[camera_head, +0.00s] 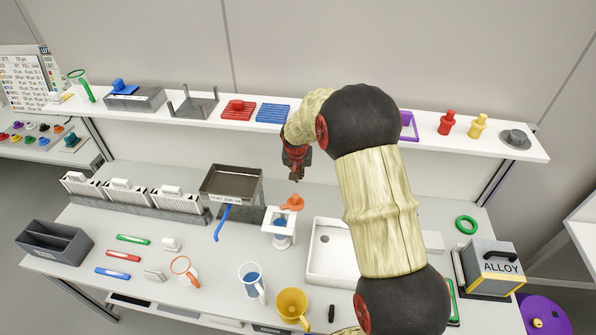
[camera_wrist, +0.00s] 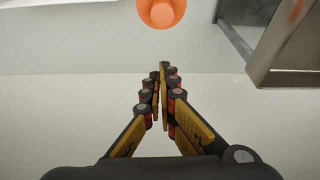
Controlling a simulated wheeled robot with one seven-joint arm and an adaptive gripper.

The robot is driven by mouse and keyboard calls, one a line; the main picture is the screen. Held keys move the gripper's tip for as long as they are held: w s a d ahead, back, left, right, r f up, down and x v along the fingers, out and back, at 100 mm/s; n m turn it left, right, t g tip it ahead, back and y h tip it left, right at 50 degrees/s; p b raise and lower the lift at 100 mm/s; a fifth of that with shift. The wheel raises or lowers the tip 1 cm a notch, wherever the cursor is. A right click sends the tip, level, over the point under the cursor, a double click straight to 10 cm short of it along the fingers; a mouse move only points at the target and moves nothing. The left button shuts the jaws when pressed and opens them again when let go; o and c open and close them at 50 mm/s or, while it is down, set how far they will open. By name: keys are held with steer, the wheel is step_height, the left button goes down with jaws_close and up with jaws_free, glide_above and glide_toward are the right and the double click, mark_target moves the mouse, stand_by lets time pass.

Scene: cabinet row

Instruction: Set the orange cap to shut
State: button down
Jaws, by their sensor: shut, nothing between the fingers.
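The orange cap (camera_head: 291,203) sits at the top of a small white stand (camera_head: 281,241) in the middle of the bench, with a blue part low inside the stand. In the wrist view the cap (camera_wrist: 162,12) is at the top edge, cut off by the frame, beyond my fingertips. My gripper (camera_head: 296,177) is just above and behind the cap in the head view, apart from it. In the wrist view my gripper's fingers (camera_wrist: 160,72) are closed together with nothing between them. I cannot tell how the cap joins the stand.
A metal tray (camera_head: 232,170) with a blue handle stands left of the cap, and a white basin (camera_head: 332,274) to its right. A shelf (camera_head: 150,104) with several items runs behind. A blue-lined mug (camera_head: 252,283) and a yellow mug (camera_head: 292,305) stand in front.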

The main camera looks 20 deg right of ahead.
mark_target(295, 200)
steer(key=shift+s+a+f, duration=0.4)
steer(key=shift+s+f, duration=0.3)
steer(key=shift+s+a+f, duration=0.4)
steer(key=shift+s+f, duration=0.25)
steer(key=shift+f, duration=0.05)
steer(key=shift+f+b, duration=0.1)
steer(key=shift+b, duration=0.3)
